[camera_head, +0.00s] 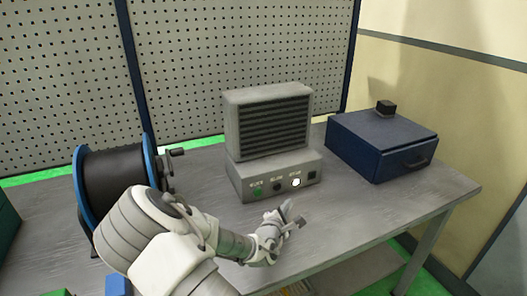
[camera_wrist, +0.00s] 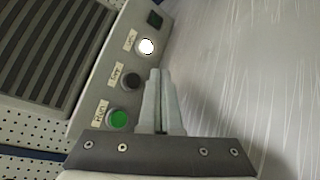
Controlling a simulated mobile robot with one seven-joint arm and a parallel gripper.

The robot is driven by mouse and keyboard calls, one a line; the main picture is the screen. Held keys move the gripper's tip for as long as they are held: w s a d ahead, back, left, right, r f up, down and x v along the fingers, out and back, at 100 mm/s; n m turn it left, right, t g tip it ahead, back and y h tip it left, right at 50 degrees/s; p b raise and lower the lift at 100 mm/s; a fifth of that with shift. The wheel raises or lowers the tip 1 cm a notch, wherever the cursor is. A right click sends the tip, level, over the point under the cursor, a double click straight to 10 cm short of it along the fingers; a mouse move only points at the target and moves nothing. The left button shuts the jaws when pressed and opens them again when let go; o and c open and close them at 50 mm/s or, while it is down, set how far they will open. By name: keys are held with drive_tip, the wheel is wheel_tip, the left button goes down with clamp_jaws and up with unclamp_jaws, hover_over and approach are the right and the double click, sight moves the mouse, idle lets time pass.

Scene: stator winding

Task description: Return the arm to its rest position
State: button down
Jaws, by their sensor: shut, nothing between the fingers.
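My gripper (camera_head: 286,222) is at the end of my arm, over the grey table just in front of the control box. In the wrist view my gripper (camera_wrist: 160,75) is shut with its fingers together and nothing between them. The grey control box (camera_head: 245,178) has a row of buttons on its sloped front: a green one (camera_head: 257,191), a black one (camera_head: 277,187), a lit white one (camera_head: 296,182) and a dark square (camera_head: 312,175). In the wrist view the lit white button (camera_wrist: 146,46) and the green button (camera_wrist: 118,119) lie left of the fingers. The fingertips appear apart from the panel.
A louvred grey unit (camera_head: 268,122) stands on the control box. A dark spool with blue rims (camera_head: 112,185) stands at the left, near my arm. A blue box (camera_head: 375,140) with a small black block (camera_head: 386,107) sits at the right. The table's front right (camera_head: 400,210) is clear.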

drive_tip(key=shift+s+d+m+g, duration=0.3)
drive_tip(key=shift+m+g, duration=0.2)
drive_tip(key=shift+m, duration=0.2)
drive_tip(key=m+g, duration=0.1)
drive_tip(key=s+m+g+y, duration=0.1)
drive_tip(key=m, duration=0.1)
drive_tip(key=shift+s, duration=0.25)
drive_tip(key=s+a+r+m+g+y, duration=0.1)
drive_tip(key=m, duration=0.1)
drive_tip(key=s+a+r+m+g+y, duration=0.1)
drive_tip(key=s+r+m, duration=0.1)
drive_tip(key=s+r+m+g+y+p, duration=0.1)
drive_tip(key=s+r+y, duration=0.1)
drive_tip(key=shift+a+r+m, duration=0.1)
drive_tip(key=shift+a+m, duration=0.3)
drive_tip(key=s+a+r+m+g+y, duration=0.1)
drive_tip(key=s+a+r+m+y, duration=0.2)
drive_tip(key=s+r, duration=0.55)
drive_tip(key=s+d+r+m+p, duration=0.1)
drive_tip(key=s+d+r+m, duration=0.2)
drive_tip(key=s+r, duration=0.3)
drive_tip(key=s+d+r+m+g+h, duration=0.1)
drive_tip(key=s+d+r+m, duration=0.1)
drive_tip(key=s+r, duration=0.4)
drive_tip(key=s, duration=0.5)
drive_tip(key=shift+s+d+m+p, duration=0.35)
drive_tip(key=shift+s+d+m, duration=0.05)
